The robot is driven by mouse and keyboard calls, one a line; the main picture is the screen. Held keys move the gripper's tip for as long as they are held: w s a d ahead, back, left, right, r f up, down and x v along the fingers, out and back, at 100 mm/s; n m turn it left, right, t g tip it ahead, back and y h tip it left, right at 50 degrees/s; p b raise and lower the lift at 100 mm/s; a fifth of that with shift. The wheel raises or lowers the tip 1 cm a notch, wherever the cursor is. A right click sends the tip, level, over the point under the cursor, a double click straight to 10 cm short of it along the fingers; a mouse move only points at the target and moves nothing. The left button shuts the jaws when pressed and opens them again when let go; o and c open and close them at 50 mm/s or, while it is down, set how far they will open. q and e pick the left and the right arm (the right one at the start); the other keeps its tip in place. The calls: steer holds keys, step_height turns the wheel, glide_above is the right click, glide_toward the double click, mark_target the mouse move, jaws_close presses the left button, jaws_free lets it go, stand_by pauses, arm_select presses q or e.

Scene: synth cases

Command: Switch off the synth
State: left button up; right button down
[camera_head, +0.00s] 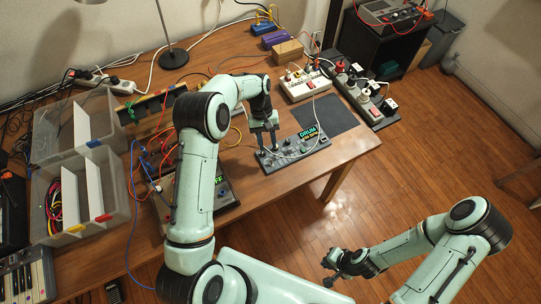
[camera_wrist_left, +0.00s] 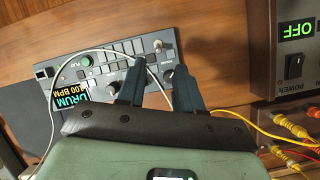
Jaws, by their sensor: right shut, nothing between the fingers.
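A box with patch cables, apparently the synth (camera_head: 228,200), stands on the table, partly hidden behind my left arm. In the left wrist view, its display (camera_wrist_left: 297,30) reads OFF above a black POWER switch (camera_wrist_left: 293,66). A grey drum machine (camera_head: 296,150) lies to its right; its screen (camera_wrist_left: 68,95) reads DRUM and 100 BPM. My left gripper (camera_head: 267,143) is over the drum machine's left end. In the left wrist view its fingers (camera_wrist_left: 160,70) are apart, near a knob and a white cable. My right gripper (camera_head: 338,268) is shut and empty, off the table over the floor.
Clear bins (camera_head: 72,145) stand on the left, with a keyboard (camera_head: 27,282) below them. A white power strip (camera_head: 305,86) and a dark mat (camera_head: 328,115) lie beyond the drum machine. Yellow and red cables (camera_wrist_left: 285,125) crowd the synth's front.

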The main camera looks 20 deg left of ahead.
mark_target(271, 160)
arm_select(q)
steer(key=x, duration=0.7)
steer(key=shift+w, duration=0.15)
steer(key=shift+r, duration=0.1)
jaws_close()
